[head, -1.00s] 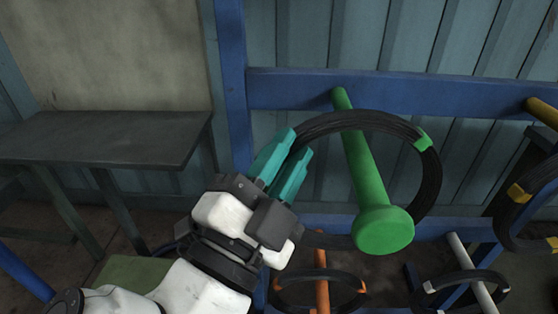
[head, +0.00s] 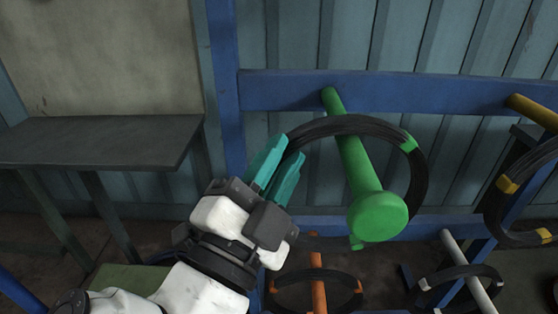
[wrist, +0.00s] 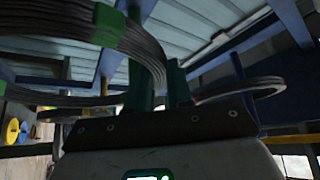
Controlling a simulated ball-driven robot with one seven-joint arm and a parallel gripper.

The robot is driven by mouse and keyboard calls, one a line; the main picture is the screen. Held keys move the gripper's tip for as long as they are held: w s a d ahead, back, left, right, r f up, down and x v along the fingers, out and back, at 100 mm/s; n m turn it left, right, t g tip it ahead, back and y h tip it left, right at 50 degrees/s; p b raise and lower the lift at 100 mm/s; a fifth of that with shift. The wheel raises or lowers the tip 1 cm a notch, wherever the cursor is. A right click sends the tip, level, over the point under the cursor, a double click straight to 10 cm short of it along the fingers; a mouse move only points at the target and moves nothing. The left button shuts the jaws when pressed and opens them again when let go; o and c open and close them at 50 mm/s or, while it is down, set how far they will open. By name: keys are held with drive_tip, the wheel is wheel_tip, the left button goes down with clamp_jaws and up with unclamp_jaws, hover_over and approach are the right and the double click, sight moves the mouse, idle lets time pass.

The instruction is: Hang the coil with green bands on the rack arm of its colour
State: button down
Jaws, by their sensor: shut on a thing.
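The black coil with green bands (head: 419,178) is a ring around the green rack arm (head: 352,150), which ends in a round green knob (head: 377,217). The coil's top crosses over the arm near the rack, and its lower part is partly hidden behind the knob. My gripper (head: 282,162), with teal fingers, is shut on the coil's upper left side. In the wrist view the coil (wrist: 153,58) runs up to the fingers (wrist: 160,85), with a green band at upper left. I cannot tell whether the coil rests on the arm.
An orange arm (head: 319,285) and a white arm (head: 468,272) below carry coils with bands of their colours. A yellow arm (head: 533,110) is at right, beside a yellow-banded coil (head: 497,205). The blue rack beam (head: 430,92) runs behind. A dark table (head: 100,140) stands at left.

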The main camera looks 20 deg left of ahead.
idle(0.3)
drive_tip(key=c, duration=0.9)
unclamp_jaws()
drive_tip(key=shift+f, duration=0.1)
drive_tip(key=shift+f, duration=0.1)
drive_tip(key=v, duration=1)
drive_tip(key=shift+s+a+b, duration=0.1)
drive_tip(key=shift+s+b, duration=0.2)
drive_tip(key=shift+s, duration=0.05)
drive_tip(key=shift+s+d+b, duration=0.4)
drive_tip(key=shift+s+b, duration=0.1)
drive_tip(key=shift+s, duration=0.85)
drive_tip(key=shift+s+d+b, duration=0.35)
drive_tip(key=shift+s+b, duration=0.15)
drive_tip(key=shift+s, duration=0.8)
drive_tip(key=shift+s+d+b, duration=0.4)
drive_tip(key=shift+s+b, duration=0.1)
drive_tip(key=shift+s, duration=0.85)
